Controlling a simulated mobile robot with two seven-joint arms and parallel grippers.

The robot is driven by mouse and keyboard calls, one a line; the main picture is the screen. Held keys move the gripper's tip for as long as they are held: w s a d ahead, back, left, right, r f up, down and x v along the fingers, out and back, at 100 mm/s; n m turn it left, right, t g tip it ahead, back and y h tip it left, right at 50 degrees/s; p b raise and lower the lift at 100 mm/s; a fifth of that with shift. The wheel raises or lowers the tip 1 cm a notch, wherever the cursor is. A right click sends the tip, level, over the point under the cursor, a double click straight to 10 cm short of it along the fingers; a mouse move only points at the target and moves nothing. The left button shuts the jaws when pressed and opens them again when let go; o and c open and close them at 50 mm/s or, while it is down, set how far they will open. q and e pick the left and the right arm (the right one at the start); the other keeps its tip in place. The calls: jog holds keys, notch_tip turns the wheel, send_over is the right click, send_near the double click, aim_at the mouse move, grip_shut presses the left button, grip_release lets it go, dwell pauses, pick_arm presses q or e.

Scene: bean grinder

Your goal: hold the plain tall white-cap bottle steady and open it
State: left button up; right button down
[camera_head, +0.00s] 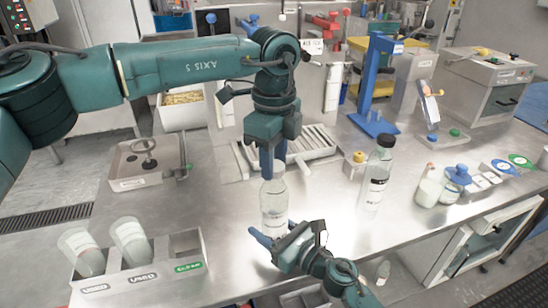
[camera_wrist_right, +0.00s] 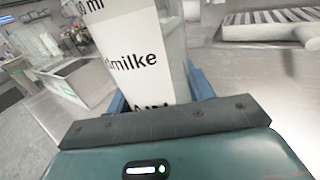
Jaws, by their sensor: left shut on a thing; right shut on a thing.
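The tall clear bottle (camera_head: 273,203) stands upright near the front edge of the steel bench. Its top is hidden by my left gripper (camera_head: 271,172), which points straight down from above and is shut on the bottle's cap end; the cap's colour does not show. My right gripper (camera_head: 270,238) comes from the front and is shut on the lower part of the bottle. In the right wrist view the bottle (camera_wrist_right: 145,45) fills the space between the blue fingers, and its pale label shows black letters ending in "milke".
A dark-capped bottle (camera_head: 376,178) stands to the right, with small jars (camera_head: 428,190) beyond it. A grey rack (camera_head: 195,262) with tilted cups is at the front left. A slotted tray (camera_head: 310,148) and a blue stand (camera_head: 376,90) are behind. Bench between rack and bottle is clear.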

pick_arm(q)
jog(key=shift+n, duration=0.4)
jog(key=shift+r, duration=0.15)
jog(key=shift+r, duration=1)
jog(key=shift+r, duration=2)
pick_arm(e)
jog(key=shift+c, duration=2.4)
grip_release()
